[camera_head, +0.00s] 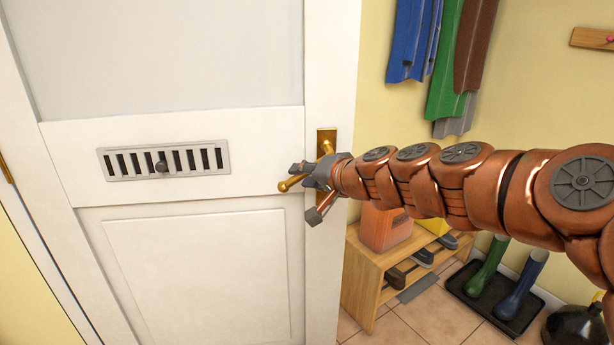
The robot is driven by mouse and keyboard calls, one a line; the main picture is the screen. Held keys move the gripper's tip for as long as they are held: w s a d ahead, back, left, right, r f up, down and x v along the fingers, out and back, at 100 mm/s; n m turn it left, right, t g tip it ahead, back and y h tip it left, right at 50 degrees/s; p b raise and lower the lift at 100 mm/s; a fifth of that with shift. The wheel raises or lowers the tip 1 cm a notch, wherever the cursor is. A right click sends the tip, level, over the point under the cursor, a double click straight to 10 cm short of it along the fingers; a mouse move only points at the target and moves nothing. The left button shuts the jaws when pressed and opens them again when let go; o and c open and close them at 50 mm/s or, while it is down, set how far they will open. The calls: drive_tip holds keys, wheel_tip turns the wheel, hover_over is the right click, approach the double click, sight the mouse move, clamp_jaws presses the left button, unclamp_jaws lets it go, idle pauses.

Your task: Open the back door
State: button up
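The back door (190,262) is white, with a pale upper panel, and fills the left half of the view. Its brass handle has an upright plate (326,138) near the door's right edge and a lever (289,184) whose tip points left and down. My gripper (305,190) is at the lever, reaching in from the right. Its fingers are spread, one above and one below the lever, and the lever's tip shows between them. Part of the lever is hidden by my gripper, so I cannot tell whether they touch. I cannot tell whether the door is ajar.
A slotted grey vent (165,160) with a dark knob is on the door. A brass hinge (5,167) is at the far left. Right of the door, a wooden shoe rack (360,278), boots on a black tray (536,302) and hanging coats (447,85) line the yellow wall.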

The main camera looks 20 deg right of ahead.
drive_tip(key=shift+o, duration=0.5)
drive_tip(key=v, duration=0.7)
drive_tip(key=shift+s, duration=0.2)
drive_tip(key=shift+d, duration=0.1)
